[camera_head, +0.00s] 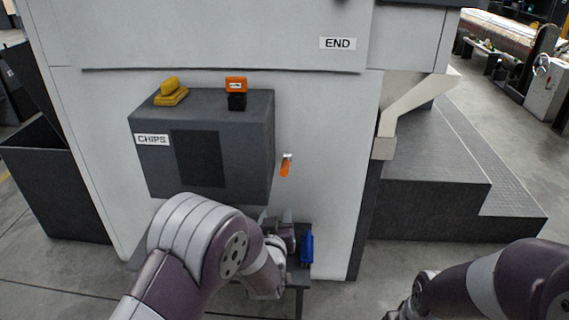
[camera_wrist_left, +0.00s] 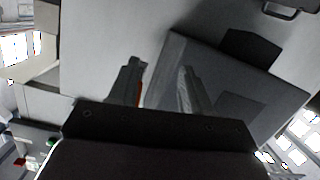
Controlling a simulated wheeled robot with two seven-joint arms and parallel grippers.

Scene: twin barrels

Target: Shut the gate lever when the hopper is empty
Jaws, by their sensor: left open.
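A small lever with an orange grip (camera_head: 286,167) and pale top is on the white machine wall, just right of the grey CHIPS box (camera_head: 155,180). The box has a dark front panel; its inside is not visible, so I cannot tell whether it is empty. My left gripper (camera_head: 283,220) is below the lever, partly hidden by its own arm. In the left wrist view its two fingers (camera_wrist_left: 160,88) are apart, with a sliver of orange (camera_wrist_left: 140,88) beside the left finger. My right arm is at the lower right; its fingers cannot be made out.
A yellow block (camera_head: 171,93) and an orange-and-black piece (camera_head: 236,92) sit on the box top. A blue object (camera_head: 306,248) is on a low dark stand. A beige chute (camera_head: 410,105) and dark steps (camera_head: 430,185) are at right; a dark bin (camera_head: 50,185) stands left.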

